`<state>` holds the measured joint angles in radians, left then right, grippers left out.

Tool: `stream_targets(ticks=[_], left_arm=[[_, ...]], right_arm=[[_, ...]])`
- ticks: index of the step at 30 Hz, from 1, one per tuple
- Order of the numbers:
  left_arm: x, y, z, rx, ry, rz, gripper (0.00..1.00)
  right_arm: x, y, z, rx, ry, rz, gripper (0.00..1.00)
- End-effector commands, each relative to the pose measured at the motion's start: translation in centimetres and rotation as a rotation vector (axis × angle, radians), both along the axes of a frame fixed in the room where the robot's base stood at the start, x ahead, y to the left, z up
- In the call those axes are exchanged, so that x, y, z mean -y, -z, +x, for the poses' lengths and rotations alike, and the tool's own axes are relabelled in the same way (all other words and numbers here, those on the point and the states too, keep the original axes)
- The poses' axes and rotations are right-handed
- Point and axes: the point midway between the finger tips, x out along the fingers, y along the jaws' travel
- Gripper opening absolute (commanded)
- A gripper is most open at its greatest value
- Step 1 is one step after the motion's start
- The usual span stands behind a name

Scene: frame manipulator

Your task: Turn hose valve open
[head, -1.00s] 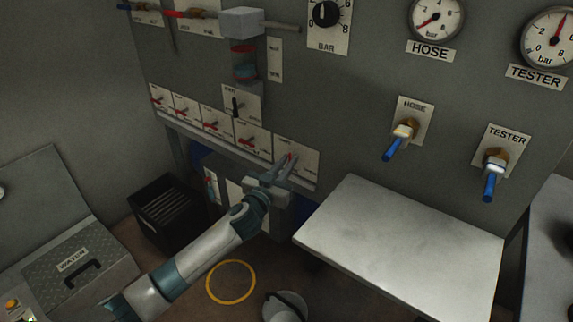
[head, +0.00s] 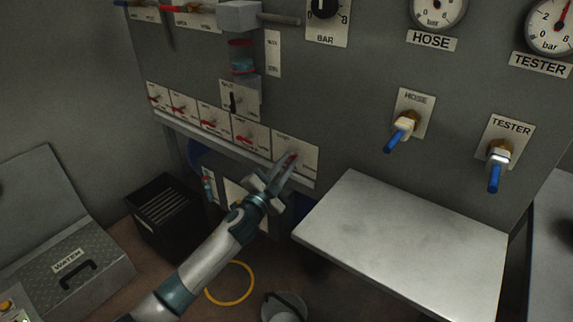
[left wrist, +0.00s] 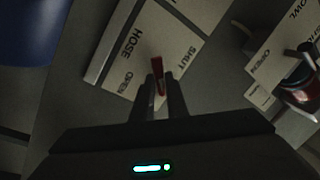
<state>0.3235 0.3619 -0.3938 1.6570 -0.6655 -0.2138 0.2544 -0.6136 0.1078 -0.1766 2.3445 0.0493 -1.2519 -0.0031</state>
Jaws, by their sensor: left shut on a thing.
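The hose valve's small red handle (head: 293,157) sits on a white plate at the right end of the lower row of valve plates. In the left wrist view the plate (left wrist: 180,37) reads HOSE, OPEN and SHUT, and the red handle (left wrist: 157,72) stands between my fingers. My left gripper (head: 284,170) is shut on this handle, and its fingers partly cover it. The fingers also show in the left wrist view (left wrist: 161,92). The handle points at neither word clearly. My right gripper is not in view.
A grey metal shelf (head: 405,240) juts out to the right of my left arm. Blue-handled HOSE (head: 401,131) and TESTER (head: 496,165) taps are above it. A ledge (head: 230,148) runs under the valve row. A bucket (head: 284,307) and yellow ring (head: 231,284) lie on the floor.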

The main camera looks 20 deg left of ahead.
Motion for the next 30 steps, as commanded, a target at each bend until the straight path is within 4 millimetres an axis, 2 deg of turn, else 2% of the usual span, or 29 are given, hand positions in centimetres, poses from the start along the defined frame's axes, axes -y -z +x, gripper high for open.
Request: stream_targets(ticks=[18,30], left_arm=[[0.0,0.9,-0.1,0.188,0.002,0.527,0.00],[0.0,1.1,0.0,0.246,0.002,0.687,0.00]], right_arm=[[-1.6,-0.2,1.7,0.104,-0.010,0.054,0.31],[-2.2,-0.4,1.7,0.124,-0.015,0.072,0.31]])
